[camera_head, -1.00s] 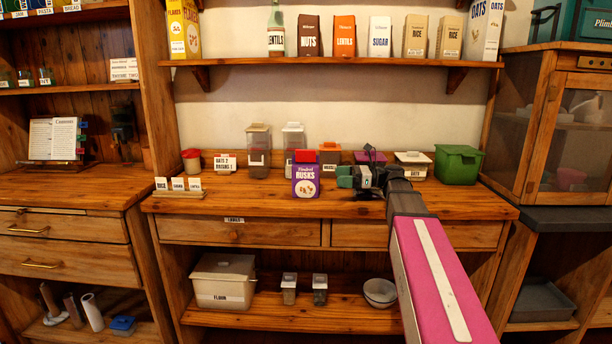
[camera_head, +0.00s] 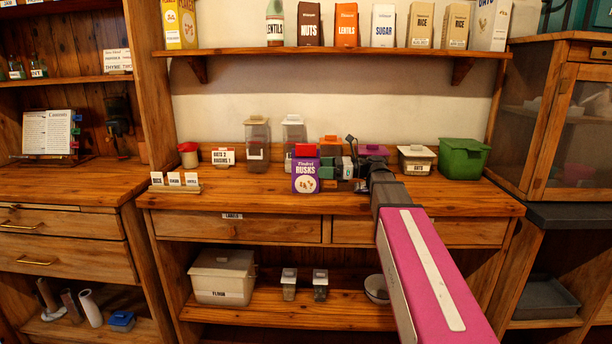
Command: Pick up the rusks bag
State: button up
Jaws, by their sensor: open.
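The rusks bag (camera_head: 306,176) is purple with a red top and stands upright on the wooden counter, its label facing me. The jaws are open.
Clear lidded canisters (camera_head: 257,142) stand behind the bag, with an orange-lidded box (camera_head: 330,143) behind my gripper. A green bin (camera_head: 463,157) and a cream-lidded box (camera_head: 416,159) are to the right. Card holders (camera_head: 175,184) sit left. The counter front is mostly clear.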

aim_at(311, 167)
jog(key=a, duration=0.4)
jog(key=shift+w+a+f, duration=0.1)
jog(key=shift+a, duration=0.2)
jog(key=c, duration=1.2)
